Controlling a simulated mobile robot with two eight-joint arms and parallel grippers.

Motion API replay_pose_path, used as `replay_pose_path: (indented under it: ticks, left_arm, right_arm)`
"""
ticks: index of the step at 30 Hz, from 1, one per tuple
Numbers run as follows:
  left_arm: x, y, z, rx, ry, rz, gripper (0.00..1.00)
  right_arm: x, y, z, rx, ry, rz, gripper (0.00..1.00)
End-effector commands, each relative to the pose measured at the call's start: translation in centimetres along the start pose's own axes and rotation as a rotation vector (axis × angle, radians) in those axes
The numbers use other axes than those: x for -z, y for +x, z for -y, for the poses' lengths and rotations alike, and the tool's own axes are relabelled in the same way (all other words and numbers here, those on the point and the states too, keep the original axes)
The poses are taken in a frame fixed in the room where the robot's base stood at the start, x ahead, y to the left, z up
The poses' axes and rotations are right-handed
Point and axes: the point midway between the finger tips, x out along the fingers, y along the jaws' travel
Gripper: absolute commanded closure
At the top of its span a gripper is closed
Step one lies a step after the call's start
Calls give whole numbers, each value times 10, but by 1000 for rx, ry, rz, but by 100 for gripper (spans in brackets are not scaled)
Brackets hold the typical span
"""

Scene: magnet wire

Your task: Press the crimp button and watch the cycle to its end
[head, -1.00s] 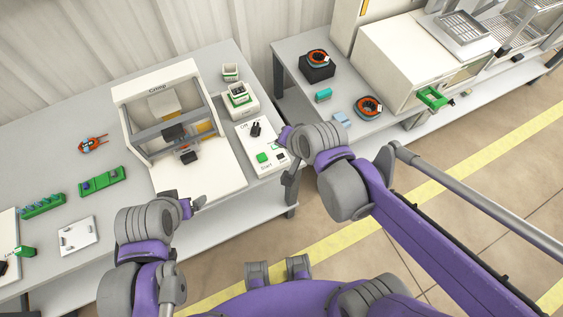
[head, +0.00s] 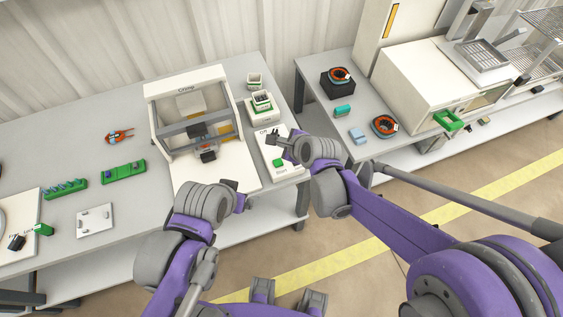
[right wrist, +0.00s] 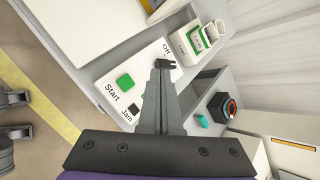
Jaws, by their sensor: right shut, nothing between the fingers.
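The white crimp press (head: 158,118), marked Crimp, stands on the left table with a dark block (head: 208,156) low in its opening. The white control panel (head: 268,171) to its right carries a green Start button (head: 281,162). That button shows clear and uncovered in the right wrist view (right wrist: 125,81), beside a small Jam button (right wrist: 135,106). My right gripper (head: 272,141) is shut and empty over the panel, near the Off marking and apart from the Start button. Whether it touches the panel I cannot tell. My left gripper (head: 240,195) hangs before the press; its jaw opening is unclear.
Green-and-white containers (head: 262,101) stand behind the panel. Green racks (head: 124,172), a white plate (head: 94,221) and an orange ring part (head: 119,136) lie left of the press. A second table (head: 342,60) with orange-and-black coils stands right, across a gap.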

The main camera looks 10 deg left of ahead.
Motion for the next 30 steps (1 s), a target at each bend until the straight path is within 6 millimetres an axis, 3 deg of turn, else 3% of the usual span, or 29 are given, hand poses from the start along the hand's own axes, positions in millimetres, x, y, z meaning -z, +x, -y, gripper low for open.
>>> replay_pose_path:
  ticks: [11, 30]
  left_arm:
    - [-6, 7, 0, 0, 0, 5, 7]
    - [-45, 53, 0, 0, 0, 30, 7]
  right_arm:
    - [6, 8, -6, -1, -1, -1, 100]
    - [45, 60, -44, 0, -1, -1, 100]
